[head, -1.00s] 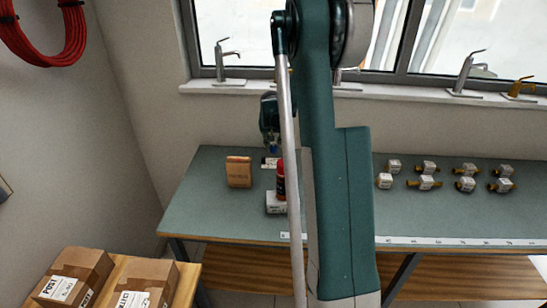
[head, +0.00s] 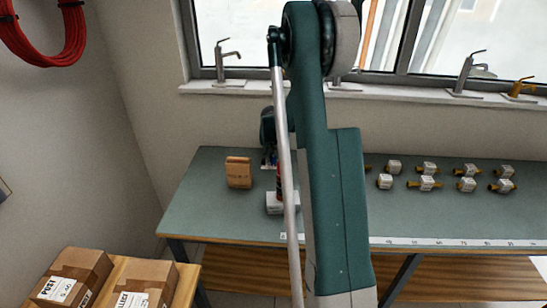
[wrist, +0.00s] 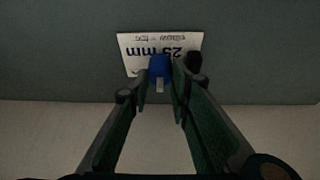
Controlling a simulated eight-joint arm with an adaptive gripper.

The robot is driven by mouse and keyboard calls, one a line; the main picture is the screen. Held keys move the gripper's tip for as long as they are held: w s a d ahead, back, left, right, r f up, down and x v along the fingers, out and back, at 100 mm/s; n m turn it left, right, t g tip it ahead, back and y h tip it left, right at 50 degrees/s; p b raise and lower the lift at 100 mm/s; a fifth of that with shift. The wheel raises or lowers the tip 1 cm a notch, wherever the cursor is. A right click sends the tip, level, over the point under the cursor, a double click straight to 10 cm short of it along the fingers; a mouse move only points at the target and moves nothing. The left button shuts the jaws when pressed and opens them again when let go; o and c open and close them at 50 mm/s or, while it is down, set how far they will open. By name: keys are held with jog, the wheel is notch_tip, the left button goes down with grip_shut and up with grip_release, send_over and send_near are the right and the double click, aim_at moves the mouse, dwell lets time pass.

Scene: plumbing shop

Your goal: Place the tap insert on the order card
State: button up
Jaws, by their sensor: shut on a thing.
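My gripper (wrist: 160,75) is shut on the tap insert (wrist: 159,66), which has a blue body and a pale stem pointing toward the camera. The order card (wrist: 150,45) is white, reads "25 mm" upside down in the wrist view, and lies on the bench beyond the insert. The insert overlaps the card's near edge in that view; I cannot tell whether they touch. In the head view my gripper (head: 268,150) is low over the bench at its left part, and the card is mostly hidden behind it.
A red and black can and a white box (head: 275,206) stand just in front of my gripper. A brown block (head: 238,172) is to the left. Several brass fittings (head: 427,183) are at the right. A dark object (wrist: 194,62) is close to the right finger. Parcels (head: 72,275) stand lower left.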

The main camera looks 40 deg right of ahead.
jog(key=shift+f, duration=0.3)
jog(key=shift+f, duration=0.15)
jog(key=o, duration=0.6)
jog(key=shift+p+v, duration=0.45)
jog(key=shift+v, duration=5.7)
jog(key=shift+a, duration=0.1)
